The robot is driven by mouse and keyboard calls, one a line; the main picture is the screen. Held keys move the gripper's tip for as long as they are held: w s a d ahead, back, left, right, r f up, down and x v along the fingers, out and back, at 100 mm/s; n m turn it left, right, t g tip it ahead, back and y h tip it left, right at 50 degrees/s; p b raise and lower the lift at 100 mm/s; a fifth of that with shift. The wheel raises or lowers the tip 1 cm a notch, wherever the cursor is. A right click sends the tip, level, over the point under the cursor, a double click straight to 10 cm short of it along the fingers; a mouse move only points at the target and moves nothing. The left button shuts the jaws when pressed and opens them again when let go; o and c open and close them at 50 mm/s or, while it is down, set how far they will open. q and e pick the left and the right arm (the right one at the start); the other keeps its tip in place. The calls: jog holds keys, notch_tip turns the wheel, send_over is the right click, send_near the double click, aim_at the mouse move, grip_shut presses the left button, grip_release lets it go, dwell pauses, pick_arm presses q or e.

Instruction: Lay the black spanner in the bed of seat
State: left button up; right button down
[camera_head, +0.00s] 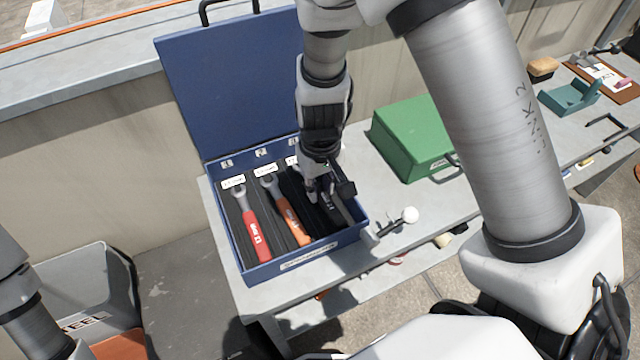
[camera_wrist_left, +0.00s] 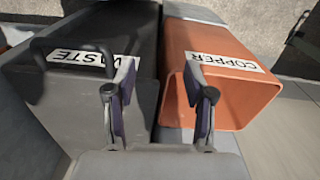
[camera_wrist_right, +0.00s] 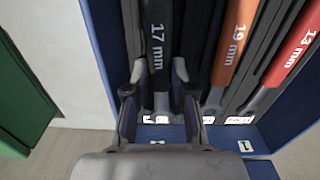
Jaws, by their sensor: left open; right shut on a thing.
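The black spanner (camera_wrist_right: 158,35), marked 17 mm, lies along a dark slot at the right side of the open blue toolbox (camera_head: 310,262). My right gripper (camera_head: 325,190) reaches down into the box. In the right wrist view its fingers (camera_wrist_right: 159,78) are shut on the spanner near its head end. The gripper hides much of the spanner in the head view, and I cannot tell whether it is fully down in its bed. My left gripper (camera_wrist_left: 158,80) is open and empty over the bins; in the head view only its arm shows.
An orange 19 mm spanner (camera_head: 285,211) and a red 13 mm spanner (camera_head: 252,222) lie in beds to the left. Small labels mark the beds. A green case (camera_head: 410,138) stands right of the toolbox. Waste (camera_wrist_left: 75,105) and copper (camera_wrist_left: 245,92) bins stand below my left gripper.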

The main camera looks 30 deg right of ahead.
aim_at(320, 191)
jog(key=shift+f+b, duration=0.3)
jog(key=shift+f, duration=0.1)
dwell(0.3)
jog(key=c, duration=0.9)
grip_release()
notch_tip(320, 191, up, 12)
jog(key=shift+r, duration=0.1)
